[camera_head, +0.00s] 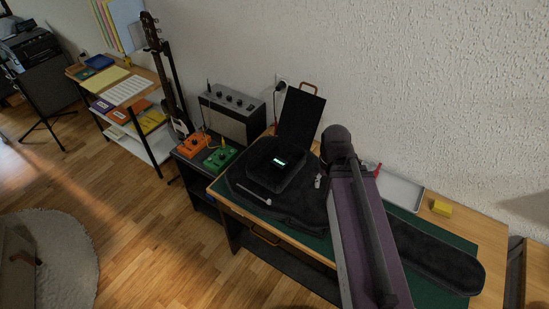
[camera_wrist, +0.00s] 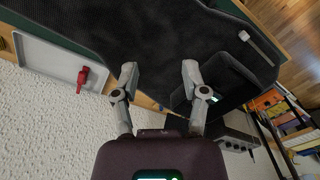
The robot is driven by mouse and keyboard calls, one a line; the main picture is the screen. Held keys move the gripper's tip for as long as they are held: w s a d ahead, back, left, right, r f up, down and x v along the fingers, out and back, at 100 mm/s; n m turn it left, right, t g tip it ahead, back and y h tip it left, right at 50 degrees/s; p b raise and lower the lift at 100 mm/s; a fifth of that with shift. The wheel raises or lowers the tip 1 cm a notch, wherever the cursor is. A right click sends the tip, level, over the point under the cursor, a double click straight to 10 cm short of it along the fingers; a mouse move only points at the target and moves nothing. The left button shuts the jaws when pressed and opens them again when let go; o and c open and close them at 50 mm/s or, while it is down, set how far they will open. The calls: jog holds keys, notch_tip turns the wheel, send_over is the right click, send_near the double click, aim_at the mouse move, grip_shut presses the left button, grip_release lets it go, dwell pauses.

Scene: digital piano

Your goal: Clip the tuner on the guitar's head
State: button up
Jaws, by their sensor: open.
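The guitar (camera_head: 168,85) stands upright on a stand at the left in the head view, its dark head (camera_head: 151,28) at the top against the wall. A small device with a lit pale-green display (camera_head: 279,161) sits on a black box on the table; it may be the tuner. In the wrist view, its lit display (camera_wrist: 205,93) shows beside my right-hand finger, partly hidden. My gripper (camera_wrist: 158,75) is open and empty above the black case. In the head view my arm hides most of it. I see no tuner on the guitar's head.
A white tray (camera_head: 403,190) with a red object (camera_wrist: 83,77) lies by the wall. A pale mallet-like stick (camera_head: 256,195) lies on the black case. An amplifier (camera_head: 232,115), orange pedal (camera_head: 194,144) and green pedal (camera_head: 220,158) stand between table and guitar. Floor (camera_head: 140,215) is open at left.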

jog(key=shift+w+d, duration=0.3)
jog(key=shift+w, duration=0.2)
jog(key=o, duration=0.6)
jog(key=shift+w, duration=0.2)
jog(key=w+a+f+m+b, duration=0.1)
jog(key=w+a+m, duration=0.3)
jog(key=w+a, duration=0.3)
jog(key=w+a+f+m+b, duration=0.1)
jog(key=w+a+m, duration=0.2)
jog(key=w+a, duration=0.4)
jog(key=w, duration=0.7)
jog(key=shift+w+f+m, duration=0.15)
jog(key=shift+w+m, duration=0.25)
